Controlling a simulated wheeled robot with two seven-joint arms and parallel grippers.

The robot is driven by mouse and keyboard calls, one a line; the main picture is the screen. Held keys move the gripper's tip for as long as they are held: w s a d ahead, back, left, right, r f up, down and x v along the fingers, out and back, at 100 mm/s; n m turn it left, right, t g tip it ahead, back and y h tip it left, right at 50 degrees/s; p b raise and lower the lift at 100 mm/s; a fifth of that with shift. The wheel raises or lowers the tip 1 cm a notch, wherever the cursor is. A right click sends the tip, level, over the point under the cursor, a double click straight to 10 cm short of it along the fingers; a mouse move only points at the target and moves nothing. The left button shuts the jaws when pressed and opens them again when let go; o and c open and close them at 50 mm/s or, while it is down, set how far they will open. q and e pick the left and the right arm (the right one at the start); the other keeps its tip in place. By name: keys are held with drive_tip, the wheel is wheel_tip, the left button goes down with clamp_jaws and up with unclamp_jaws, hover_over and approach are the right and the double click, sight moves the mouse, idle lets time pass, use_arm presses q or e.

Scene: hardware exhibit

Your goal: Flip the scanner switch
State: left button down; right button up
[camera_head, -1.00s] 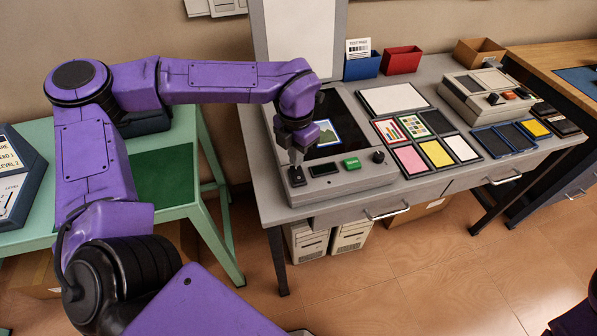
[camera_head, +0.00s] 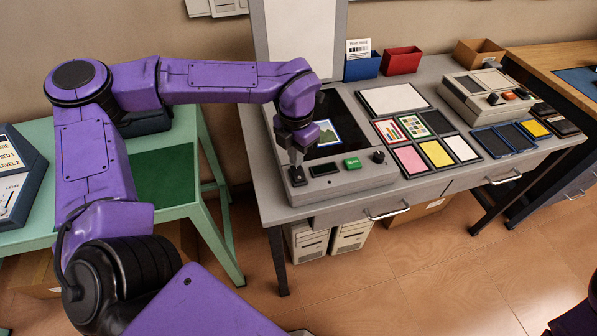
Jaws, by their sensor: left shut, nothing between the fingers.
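The flatbed scanner (camera_head: 345,184) sits on the grey desk with its lid (camera_head: 303,38) raised upright. A picture (camera_head: 327,133) lies on its dark glass. On its front panel are a black switch (camera_head: 298,177) at the left, a dark display (camera_head: 324,169), a green button (camera_head: 353,163) and a black knob (camera_head: 378,157). My left gripper (camera_head: 296,164) is shut and points down right at the switch. It looks to be touching or just above it; the fingertips are small and partly hide it. My right gripper is not in view.
Colored cards in trays (camera_head: 435,153) lie right of the scanner. A beige device (camera_head: 487,96) stands beyond them. Blue (camera_head: 362,67) and red (camera_head: 402,60) bins stand at the back. A green table (camera_head: 165,175) is at the left.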

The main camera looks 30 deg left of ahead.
use_arm(q)
drive_tip(key=shift+f+b, duration=0.6)
drive_tip(key=shift+f, duration=0.4)
idle(0.7)
drive_tip(key=shift+s, duration=0.1)
wheel_tip(320, 180, up, 7)
drive_tip(key=p, duration=0.7)
drive_tip(key=shift+r, duration=0.1)
